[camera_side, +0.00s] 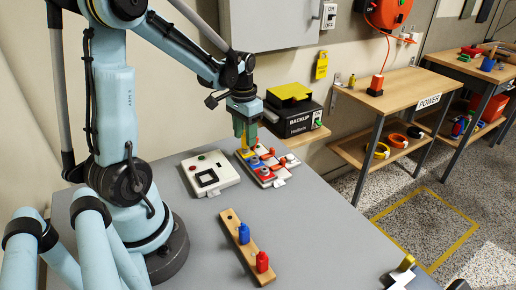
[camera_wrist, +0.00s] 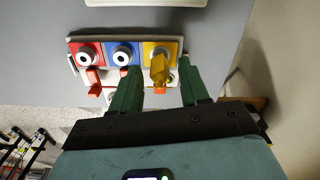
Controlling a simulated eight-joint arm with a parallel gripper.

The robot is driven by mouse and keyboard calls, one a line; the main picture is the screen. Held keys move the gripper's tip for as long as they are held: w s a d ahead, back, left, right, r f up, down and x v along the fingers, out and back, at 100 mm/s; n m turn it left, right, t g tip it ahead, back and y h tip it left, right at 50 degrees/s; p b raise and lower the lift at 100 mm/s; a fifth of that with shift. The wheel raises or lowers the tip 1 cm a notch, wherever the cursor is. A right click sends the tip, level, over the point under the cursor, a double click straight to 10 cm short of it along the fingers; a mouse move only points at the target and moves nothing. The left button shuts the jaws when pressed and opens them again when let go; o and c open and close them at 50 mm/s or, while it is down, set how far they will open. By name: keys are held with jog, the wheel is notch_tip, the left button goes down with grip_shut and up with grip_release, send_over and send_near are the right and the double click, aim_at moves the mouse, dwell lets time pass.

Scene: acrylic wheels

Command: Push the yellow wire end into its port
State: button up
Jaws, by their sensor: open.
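The port board (camera_side: 283,180) lies on the grey table, with red, blue and yellow squares. In the wrist view its red port (camera_wrist: 87,58) and blue port (camera_wrist: 122,55) show open round holes. The yellow wire end (camera_wrist: 159,68) stands at the yellow port (camera_wrist: 175,47) and covers its hole. I cannot tell how deep it sits. My gripper (camera_wrist: 158,66) is open, with its green fingers apart on either side of the yellow wire end. In the side view my gripper (camera_side: 245,135) points down over the far left part of the board, hiding some of it.
A white box with a black square (camera_side: 209,175) lies left of the board. A wooden holder (camera_side: 232,222) nearer the front carries a blue piece (camera_side: 244,233) and a red piece (camera_side: 262,262). A black backup unit (camera_side: 290,120) stands behind. The table's right front is mostly clear.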

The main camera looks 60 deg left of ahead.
notch_tip(320, 180, up, 11)
jog(key=shift+r, duration=0.2)
dwell(0.3)
jog(key=s+d+f+m+t, duration=0.2)
jog(key=d+t, duration=0.5)
jog(key=d, duration=1)
jog(key=shift+d+f, duration=0.4)
jog(key=shift+f, duration=0.2)
